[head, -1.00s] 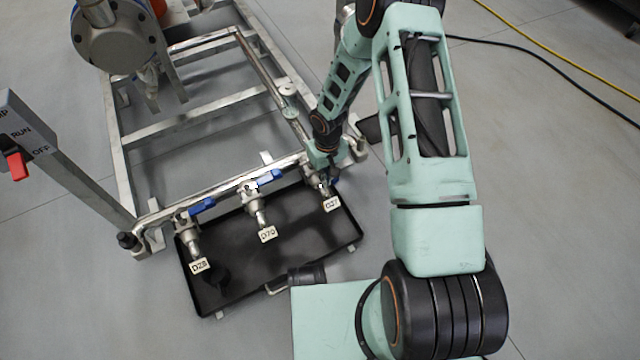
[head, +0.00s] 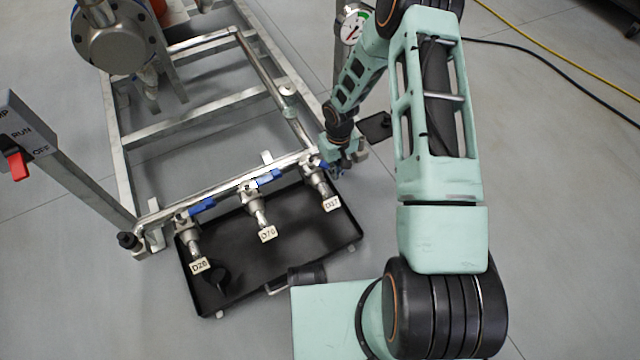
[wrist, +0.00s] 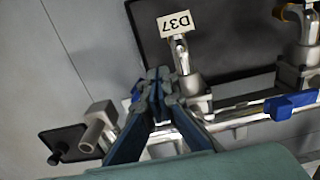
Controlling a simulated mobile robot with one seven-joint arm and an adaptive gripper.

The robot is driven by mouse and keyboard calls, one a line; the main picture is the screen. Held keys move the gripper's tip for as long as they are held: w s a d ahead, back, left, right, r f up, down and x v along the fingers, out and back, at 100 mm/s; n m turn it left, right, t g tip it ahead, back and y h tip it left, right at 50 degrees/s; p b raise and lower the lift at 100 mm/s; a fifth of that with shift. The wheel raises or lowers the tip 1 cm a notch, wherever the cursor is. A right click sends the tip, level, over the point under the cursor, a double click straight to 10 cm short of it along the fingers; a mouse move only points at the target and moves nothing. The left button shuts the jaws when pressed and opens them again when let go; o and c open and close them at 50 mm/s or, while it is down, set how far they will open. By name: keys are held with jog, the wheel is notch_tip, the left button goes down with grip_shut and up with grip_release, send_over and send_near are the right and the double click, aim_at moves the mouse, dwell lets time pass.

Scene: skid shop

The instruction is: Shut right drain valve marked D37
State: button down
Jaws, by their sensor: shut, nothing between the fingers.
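The right drain valve (head: 318,186) has a tag reading D37 (head: 331,203) and sits at the right end of the front pipe. In the wrist view its metal body (wrist: 184,78) and upside-down tag (wrist: 173,24) are clear. A blue handle (head: 319,165) shows at its top, appearing to lie roughly along the pipe; the fingers hide part of it. My gripper (head: 340,172) is just right of the valve. In the wrist view my gripper (wrist: 159,76) is shut and empty, its tips beside the valve body; I cannot tell whether they touch the handle.
The middle valve D70 (head: 253,203) and left valve D28 (head: 188,233) have blue handles along the pipe. A black drip tray (head: 290,236) lies below. A gauge (head: 354,28) and skid frame stand behind. A red switch (head: 17,166) is far left. Open floor lies right.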

jog(key=shift+w+d, duration=0.1)
jog(key=shift+w, duration=0.05)
jog(key=shift+w+d, duration=0.7)
jog(key=shift+w, duration=0.1)
jog(key=shift+w+d+b, duration=0.2)
jog(key=shift+w+d, duration=0.05)
jog(key=shift+w, duration=0.25)
jog(key=shift+w+d+b, duration=0.2)
jog(key=shift+w, duration=0.3)
